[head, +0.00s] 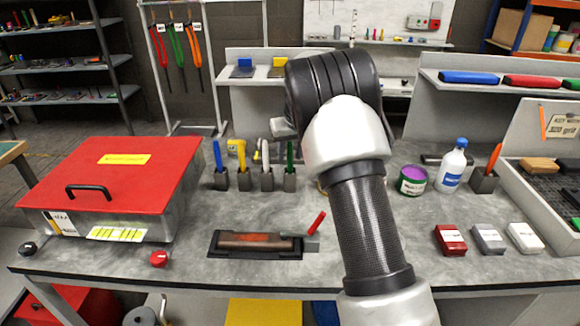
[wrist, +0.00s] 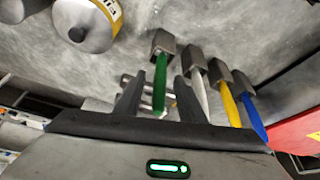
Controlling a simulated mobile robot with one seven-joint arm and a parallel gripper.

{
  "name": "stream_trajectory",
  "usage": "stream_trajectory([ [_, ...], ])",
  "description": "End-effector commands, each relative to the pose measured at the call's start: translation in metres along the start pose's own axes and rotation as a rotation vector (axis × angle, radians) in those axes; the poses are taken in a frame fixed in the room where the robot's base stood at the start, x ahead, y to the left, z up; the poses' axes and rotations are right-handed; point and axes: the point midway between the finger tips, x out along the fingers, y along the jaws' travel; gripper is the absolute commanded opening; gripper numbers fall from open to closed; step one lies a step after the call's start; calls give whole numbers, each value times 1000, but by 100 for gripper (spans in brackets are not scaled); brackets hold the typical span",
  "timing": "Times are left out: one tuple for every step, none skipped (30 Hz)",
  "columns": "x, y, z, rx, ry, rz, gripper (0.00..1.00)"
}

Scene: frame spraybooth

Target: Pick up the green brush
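The green brush (head: 290,154) stands upright in a dark grey holder (head: 289,181), at the right end of a row of brushes on the bench. In the wrist view the green brush (wrist: 160,82) shows between the two dark fingers of my gripper (wrist: 158,92). The fingers are apart, with a visible gap on each side of the handle. I cannot tell how deep the handle sits between them. In the head view my arm hides most of the gripper.
White (head: 265,153), yellow (head: 239,153) and blue (head: 218,154) brushes stand in holders left of the green one. A purple-lidded can (head: 412,181) and white bottle (head: 452,167) stand to the right. A red-lidded box (head: 118,172) is at left; a dark tray (head: 256,253) lies in front.

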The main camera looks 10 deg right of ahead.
Motion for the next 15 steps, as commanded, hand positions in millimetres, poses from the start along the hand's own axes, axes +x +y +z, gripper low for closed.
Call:
stream_trajectory([
  [4, 0, 0, -1, 0, 1, 36],
  [6, 0, 0, -1, 1, 1, 36],
  [8, 0, 0, -1, 1, 1, 36],
  [8, 0, 0, -1, 1, 1, 36],
  [8, 0, 0, -1, 1, 1, 36],
  [8, 0, -1, -1, 1, 1, 36],
  [8, 0, -1, -1, 1, 1, 36],
  [8, 0, 0, -1, 1, 1, 36],
  [8, 0, 0, -1, 1, 1, 36],
  [8, 0, 0, -1, 1, 1, 33],
  [8, 0, 0, 0, 1, 1, 28],
  [8, 0, 0, 0, 1, 1, 21],
  [8, 0, 0, 0, 1, 1, 16],
  [8, 0, 0, 0, 1, 1, 11],
  [8, 0, 0, 0, 1, 1, 4],
])
